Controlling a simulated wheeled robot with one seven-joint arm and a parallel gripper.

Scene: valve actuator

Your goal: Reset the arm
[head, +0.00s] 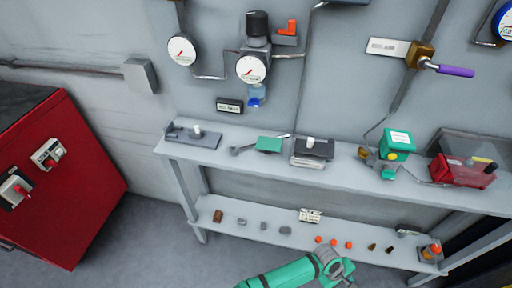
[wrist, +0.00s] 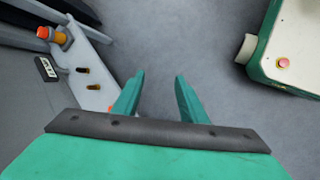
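My arm (head: 298,271) is green and shows at the bottom of the head view, in front of the lower shelf. My gripper (wrist: 157,84) shows in the wrist view with its two green fingers apart and nothing between them. Grey floor lies beyond the fingertips. The fingers cannot be made out in the head view.
A grey bench (head: 235,152) holds several devices, with small parts on its lower shelf (head: 265,218). In the wrist view the shelf (wrist: 92,62) is left of the fingers. A red cabinet (head: 85,205) stands left. Gauges and a purple-handled valve (head: 450,71) are on the wall.

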